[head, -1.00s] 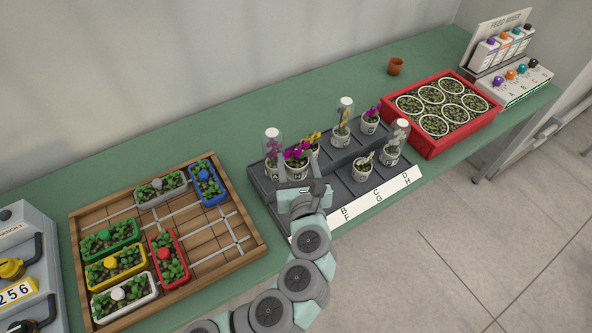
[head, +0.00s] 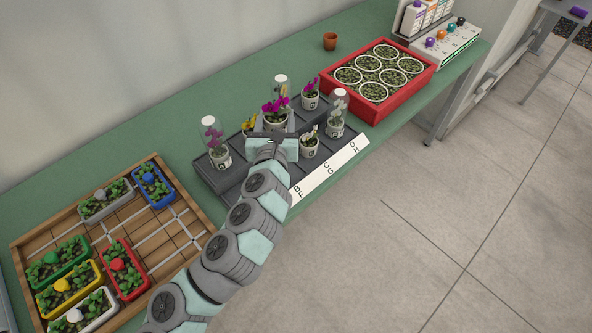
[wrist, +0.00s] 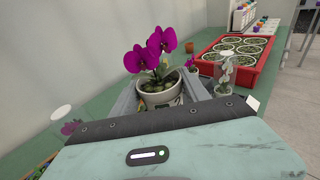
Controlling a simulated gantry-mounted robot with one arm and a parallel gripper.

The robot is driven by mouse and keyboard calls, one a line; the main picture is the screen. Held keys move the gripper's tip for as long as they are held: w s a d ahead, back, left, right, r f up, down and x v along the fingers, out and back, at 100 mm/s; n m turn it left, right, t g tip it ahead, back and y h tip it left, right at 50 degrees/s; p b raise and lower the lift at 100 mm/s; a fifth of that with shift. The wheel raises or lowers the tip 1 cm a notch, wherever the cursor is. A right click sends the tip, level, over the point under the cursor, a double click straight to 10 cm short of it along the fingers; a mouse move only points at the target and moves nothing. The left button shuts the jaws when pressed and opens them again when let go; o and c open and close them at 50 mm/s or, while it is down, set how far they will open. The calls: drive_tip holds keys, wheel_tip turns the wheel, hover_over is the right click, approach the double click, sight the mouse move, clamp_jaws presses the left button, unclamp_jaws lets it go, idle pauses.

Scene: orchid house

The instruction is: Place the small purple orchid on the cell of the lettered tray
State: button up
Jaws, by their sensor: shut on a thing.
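My gripper (head: 272,137) is shut on the white pot of a purple orchid (head: 275,106), whose magenta blooms stand upright. In the wrist view the held orchid (wrist: 150,58) sits between my two grey fingers (wrist: 158,100). It appears raised above the dark lettered tray (head: 222,186), but the pot's underside is hidden. The tray's white front strip shows letters such as B, F, C, G, D and H. A second purple orchid (head: 311,97), smaller looking, stands at the tray's back right; it also shows in the wrist view (wrist: 191,65). My arm hides part of the tray's front.
Glass-covered orchids stand at the tray's left (head: 213,142), back (head: 281,90) and right (head: 337,115). A yellow orchid (head: 248,125) and a pale one (head: 309,143) stand close by. A red crate (head: 398,98) is to the right, a wooden planter tray (head: 160,245) to the left.

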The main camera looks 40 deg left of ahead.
wheel_tip(320, 180, down, 18)
drive_tip(key=b, duration=0.7)
drive_tip(key=shift+d+f, duration=0.1)
drive_tip(key=shift+f, duration=0.15)
drive_tip(key=shift+f, duration=0.1)
drive_tip(key=o, duration=1.5)
drive_tip(key=shift+s+r, duration=0.1)
drive_tip(key=shift+r, duration=0.1)
drive_tip(key=shift+s+d+r, duration=0.1)
drive_tip(key=shift+s+d, duration=0.1)
drive_tip(key=shift+s, duration=0.1)
drive_tip(key=p+v, duration=0.3)
drive_tip(key=v, duration=0.8)
drive_tip(key=shift+d, duration=0.15)
